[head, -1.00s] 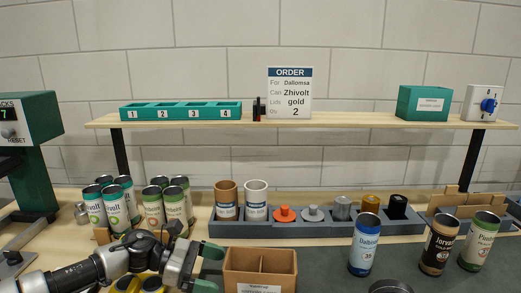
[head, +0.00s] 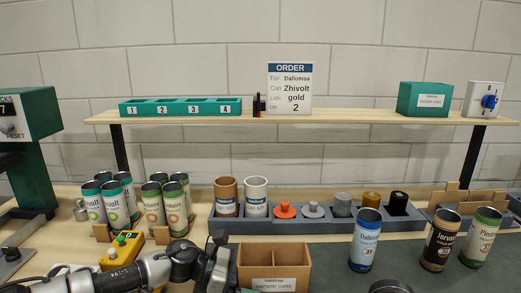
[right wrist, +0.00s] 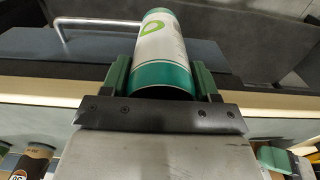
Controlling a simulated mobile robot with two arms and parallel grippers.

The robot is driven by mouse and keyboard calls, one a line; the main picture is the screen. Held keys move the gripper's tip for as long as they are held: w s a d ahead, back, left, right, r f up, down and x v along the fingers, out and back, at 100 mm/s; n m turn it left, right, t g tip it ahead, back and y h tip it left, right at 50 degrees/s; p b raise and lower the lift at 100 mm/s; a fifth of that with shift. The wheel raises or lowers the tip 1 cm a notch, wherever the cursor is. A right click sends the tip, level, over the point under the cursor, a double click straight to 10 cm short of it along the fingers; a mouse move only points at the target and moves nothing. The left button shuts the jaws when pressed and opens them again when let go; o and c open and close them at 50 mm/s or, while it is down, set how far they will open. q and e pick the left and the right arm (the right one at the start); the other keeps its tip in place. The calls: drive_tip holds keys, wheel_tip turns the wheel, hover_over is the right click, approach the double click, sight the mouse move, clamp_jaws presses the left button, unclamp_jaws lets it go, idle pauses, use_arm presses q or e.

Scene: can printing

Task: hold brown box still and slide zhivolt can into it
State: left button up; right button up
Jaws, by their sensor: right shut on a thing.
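The brown box (head: 274,252) stands open on the table in the head view, with a divider inside and a label on its front. My left gripper (head: 222,268) is at the box's left side, close to or touching its left wall. Its fingers are seen edge-on, so I cannot tell whether they are apart. In the right wrist view, my right gripper (right wrist: 163,82) is shut on a teal and white can with a green mark, the zhivolt can (right wrist: 160,45). The right gripper is outside the head view.
More teal-topped zhivolt cans (head: 115,206) stand at the left beside green-brown cans (head: 153,207). A grey lid holder (head: 330,221) lies behind the box. A blue can (head: 366,241) stands to its right.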

use_arm(q)
drive_tip(key=shift+d, duration=0.3)
drive_tip(key=shift+c, duration=0.2)
drive_tip(key=c, duration=0.6)
